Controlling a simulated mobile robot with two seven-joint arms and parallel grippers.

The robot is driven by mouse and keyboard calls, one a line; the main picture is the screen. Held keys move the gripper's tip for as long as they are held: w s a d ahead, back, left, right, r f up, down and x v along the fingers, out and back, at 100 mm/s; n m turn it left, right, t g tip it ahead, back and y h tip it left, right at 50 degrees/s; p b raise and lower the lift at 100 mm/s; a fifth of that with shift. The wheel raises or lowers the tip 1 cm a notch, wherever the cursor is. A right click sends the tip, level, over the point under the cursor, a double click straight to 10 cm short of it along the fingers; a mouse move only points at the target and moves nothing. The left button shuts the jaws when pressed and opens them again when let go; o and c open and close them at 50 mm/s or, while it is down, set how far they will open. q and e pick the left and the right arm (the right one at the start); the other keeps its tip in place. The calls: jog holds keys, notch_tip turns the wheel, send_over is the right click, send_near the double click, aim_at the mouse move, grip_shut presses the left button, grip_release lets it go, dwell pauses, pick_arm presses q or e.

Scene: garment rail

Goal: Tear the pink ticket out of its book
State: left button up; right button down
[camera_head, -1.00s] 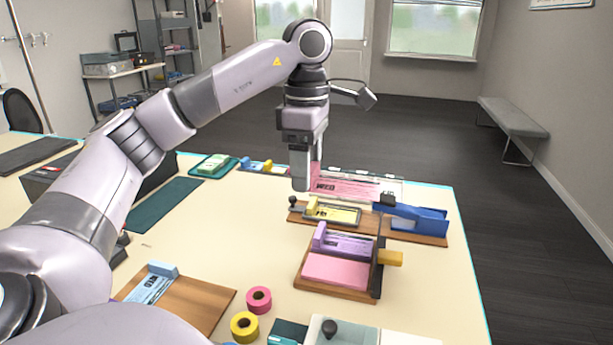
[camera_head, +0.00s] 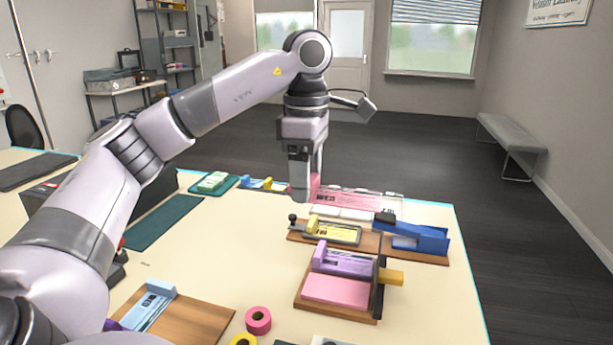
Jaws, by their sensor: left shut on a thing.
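The pink ticket (camera_head: 348,200) with dark print is at the far side of the table, in front of a clear upright plate (camera_head: 393,203). White sheets (camera_head: 345,213) show below it, probably its book. My left gripper (camera_head: 303,194) points down at the ticket's left end and is shut on it; the ticket's edge rises beside the fingers. The fingers hide the exact grip, and I cannot tell whether the ticket is still joined to the book. My right gripper is not in view.
A blue ticket board (camera_head: 185,320) and tape rolls (camera_head: 258,320) lie in front.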

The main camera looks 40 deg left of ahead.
pick_arm(q)
jog(key=shift+r, duration=2.45)
jog(key=shift+f, duration=0.15)
